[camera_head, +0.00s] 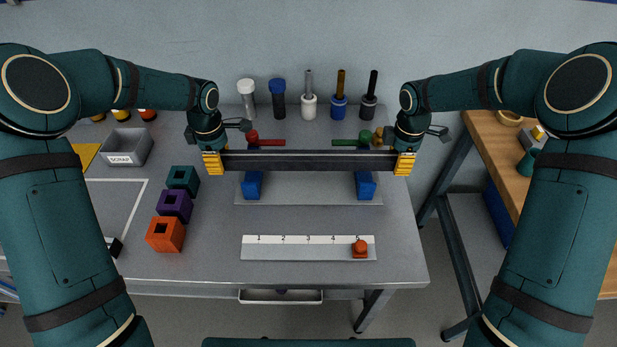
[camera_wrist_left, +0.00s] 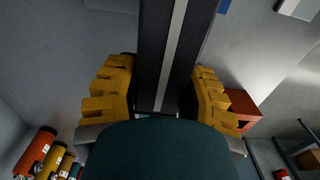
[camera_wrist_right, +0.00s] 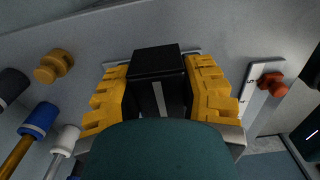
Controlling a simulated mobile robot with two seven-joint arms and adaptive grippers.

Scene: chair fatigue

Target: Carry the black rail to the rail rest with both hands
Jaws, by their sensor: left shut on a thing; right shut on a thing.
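The black rail (camera_head: 308,160) with a grey stripe spans level between my two grippers, in front of the wall-side tools. My left gripper (camera_head: 213,163) is shut on the rail's left end; its yellow fingers (camera_wrist_left: 155,95) flank the rail (camera_wrist_left: 172,50) in the left wrist view. My right gripper (camera_head: 404,163) is shut on the right end; its yellow fingers (camera_wrist_right: 160,95) flank the rail's end (camera_wrist_right: 157,62) in the right wrist view. The likely rail rest is a grey plate (camera_head: 308,194) with two blue blocks (camera_head: 252,185) (camera_head: 366,185); the rail appears just beyond their tops in the head view.
A numbered strip (camera_head: 300,240) with a red knob (camera_head: 360,247) lies at the front. Teal, purple and orange blocks (camera_head: 165,235) and a scrap bin (camera_head: 125,147) are left. Several upright tools (camera_head: 309,100) stand behind. A wooden table (camera_head: 490,150) is right.

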